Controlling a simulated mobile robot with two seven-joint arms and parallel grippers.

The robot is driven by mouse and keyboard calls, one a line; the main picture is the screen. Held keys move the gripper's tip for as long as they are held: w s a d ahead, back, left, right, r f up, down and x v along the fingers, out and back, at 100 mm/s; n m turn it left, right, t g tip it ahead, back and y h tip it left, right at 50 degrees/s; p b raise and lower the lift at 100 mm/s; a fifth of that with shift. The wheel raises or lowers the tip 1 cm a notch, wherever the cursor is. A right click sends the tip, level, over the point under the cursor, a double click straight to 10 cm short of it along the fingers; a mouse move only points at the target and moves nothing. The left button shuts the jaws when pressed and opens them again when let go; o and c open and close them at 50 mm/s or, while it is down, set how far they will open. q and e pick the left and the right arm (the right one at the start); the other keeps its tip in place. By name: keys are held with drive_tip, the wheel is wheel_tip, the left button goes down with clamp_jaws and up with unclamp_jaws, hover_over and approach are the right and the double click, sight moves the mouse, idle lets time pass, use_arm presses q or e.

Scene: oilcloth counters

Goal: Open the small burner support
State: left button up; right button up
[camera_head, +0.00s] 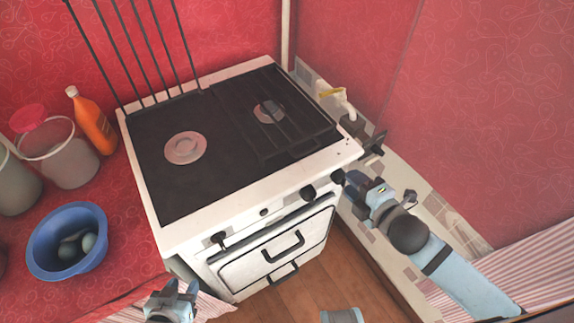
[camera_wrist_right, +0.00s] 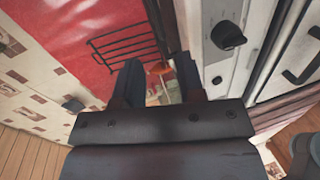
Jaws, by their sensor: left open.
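The white stove (camera_head: 240,200) has a black top with two round burners. The small burner support (camera_head: 290,138) appears as dark bars lying flat over the right burner (camera_head: 268,111). Another rack of long dark bars (camera_head: 140,50) stands upright behind the left burner (camera_head: 185,148). My right gripper (camera_head: 360,182) is beside the stove's front right corner, next to a knob, apart from the support. In the right wrist view its two fingers (camera_wrist_right: 160,85) are apart with nothing held. My left gripper (camera_head: 173,290) is open and empty at the bottom, in front of the stove.
A blue bowl (camera_head: 66,242), an orange bottle (camera_head: 92,122) and jars (camera_head: 56,150) stand on the red counter at left. Front knobs (camera_head: 308,192) and oven handles (camera_head: 283,246) protrude. A red wall stands at right.

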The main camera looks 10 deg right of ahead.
sight(316, 160)
drive_tip(key=shift+n, duration=0.6)
drive_tip(key=x, duration=1.4)
drive_tip(key=shift+w+a+r, duration=0.2)
drive_tip(key=shift+r, duration=0.15)
clamp_jaws()
